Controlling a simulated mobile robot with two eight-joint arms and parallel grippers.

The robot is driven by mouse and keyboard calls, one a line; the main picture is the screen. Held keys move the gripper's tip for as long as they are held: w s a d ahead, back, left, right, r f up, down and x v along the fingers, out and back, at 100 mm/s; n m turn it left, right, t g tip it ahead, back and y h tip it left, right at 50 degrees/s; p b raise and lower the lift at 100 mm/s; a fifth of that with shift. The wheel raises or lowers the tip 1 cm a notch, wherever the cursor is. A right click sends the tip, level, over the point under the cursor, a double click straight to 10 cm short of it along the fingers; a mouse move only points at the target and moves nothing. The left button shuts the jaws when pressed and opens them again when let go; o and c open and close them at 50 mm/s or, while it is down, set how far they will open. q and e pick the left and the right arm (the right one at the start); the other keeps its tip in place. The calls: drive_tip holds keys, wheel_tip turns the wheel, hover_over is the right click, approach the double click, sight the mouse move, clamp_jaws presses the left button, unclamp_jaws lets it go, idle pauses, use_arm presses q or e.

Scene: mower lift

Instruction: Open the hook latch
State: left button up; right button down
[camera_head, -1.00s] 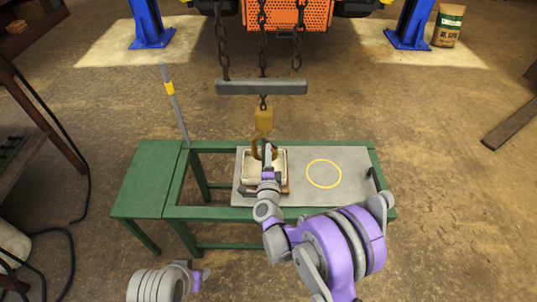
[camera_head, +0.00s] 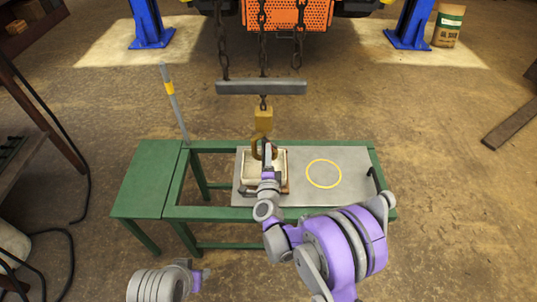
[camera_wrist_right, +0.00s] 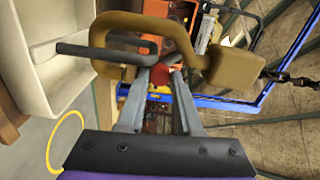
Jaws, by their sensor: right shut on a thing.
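The ochre hook (camera_head: 257,148) hangs from its yellow block (camera_head: 263,120) above the pale tray (camera_head: 249,169). In the right wrist view the hook (camera_wrist_right: 170,26) curves across the top, and a dark grey bar (camera_wrist_right: 95,52) crosses its opening; I cannot tell whether this bar is the latch. My right gripper (camera_head: 268,166) is at the hook. In the wrist view its fingers (camera_wrist_right: 158,78) are closed around a small red piece (camera_wrist_right: 160,73), apparently the latch's tab, partly hidden by them. Part of my left arm shows at the bottom left; its gripper is out of sight.
The tray stands on a grey plate (camera_head: 350,190) with a yellow ring (camera_head: 323,174), on a green bench (camera_head: 150,180). A lifting beam (camera_head: 261,88) hangs on chains above. A grey lever (camera_head: 174,105) rises at the bench's left. Blue posts stand behind.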

drive_tip(key=shift+d+r+n+b, duration=0.25)
drive_tip(key=shift+r+n, duration=0.35)
drive_tip(key=shift+n, duration=1.2)
drive_tip(key=shift+d+r+n+b, duration=0.2)
drive_tip(key=shift+r+n, duration=0.4)
drive_tip(key=shift+n, duration=1.2)
drive_tip(key=shift+d+r+n+b, duration=0.25)
drive_tip(key=shift+r+n, duration=0.35)
drive_tip(key=shift+n, duration=1.2)
drive_tip(key=c, duration=0.6)
unclamp_jaws()
drive_tip(key=shift+o, duration=0.2)
drive_tip(key=shift+s, duration=0.15)
drive_tip(key=s, duration=1)
drive_tip(key=shift+s+p, duration=0.25)
drive_tip(key=shift+p, duration=0.1)
